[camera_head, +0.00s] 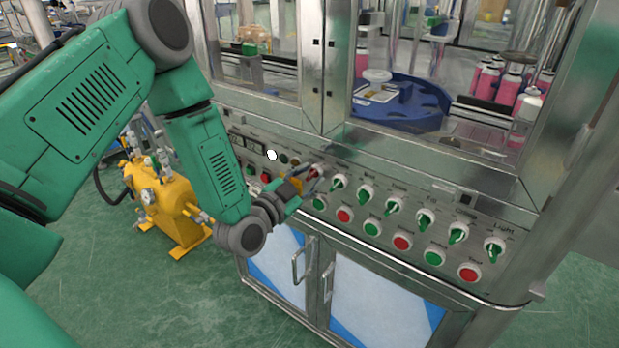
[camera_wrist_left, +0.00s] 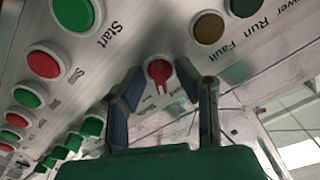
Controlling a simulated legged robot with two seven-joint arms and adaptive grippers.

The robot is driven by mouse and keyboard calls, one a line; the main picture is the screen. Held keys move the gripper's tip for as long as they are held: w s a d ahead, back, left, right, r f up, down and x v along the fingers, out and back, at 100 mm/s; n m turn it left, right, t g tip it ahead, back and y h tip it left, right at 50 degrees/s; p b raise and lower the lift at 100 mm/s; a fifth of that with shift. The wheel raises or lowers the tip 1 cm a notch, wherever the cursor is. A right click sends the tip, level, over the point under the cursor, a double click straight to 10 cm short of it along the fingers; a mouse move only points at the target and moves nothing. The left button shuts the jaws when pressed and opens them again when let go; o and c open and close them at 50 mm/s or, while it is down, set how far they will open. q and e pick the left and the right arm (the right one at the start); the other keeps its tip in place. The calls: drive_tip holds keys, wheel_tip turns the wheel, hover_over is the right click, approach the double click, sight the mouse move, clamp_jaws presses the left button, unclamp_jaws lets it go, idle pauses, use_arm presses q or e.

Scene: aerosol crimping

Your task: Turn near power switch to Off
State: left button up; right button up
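The power switch is a red rotary knob (camera_head: 314,170) on the slanted control panel, and it also shows in the left wrist view (camera_wrist_left: 159,72), pointing down in that picture. My left gripper (camera_head: 304,184) is at the panel, right by this knob. In the left wrist view its two fingers (camera_wrist_left: 166,100) are spread, one on each side of the red knob, with a gap to it on both sides. I cannot tell whether the fingertips touch the panel. The gripper partly hides the panel left of the knob in the head view. My right gripper is not in view.
A row of green knobs (camera_head: 425,220) and red and green push buttons (camera_head: 402,243) runs right along the panel. Cabinet doors with handles (camera_head: 300,267) are below, glass windows above. A yellow machine (camera_head: 172,205) stands on the floor at left.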

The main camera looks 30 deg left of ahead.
use_arm(q)
clamp_jaws()
drive_tip(key=n, duration=1.1)
drive_tip(key=shift+a+n, duration=0.1)
drive_tip(key=shift+n, duration=0.3)
idle(0.6)
unclamp_jaws()
drive_tip(key=shift+a, duration=0.1)
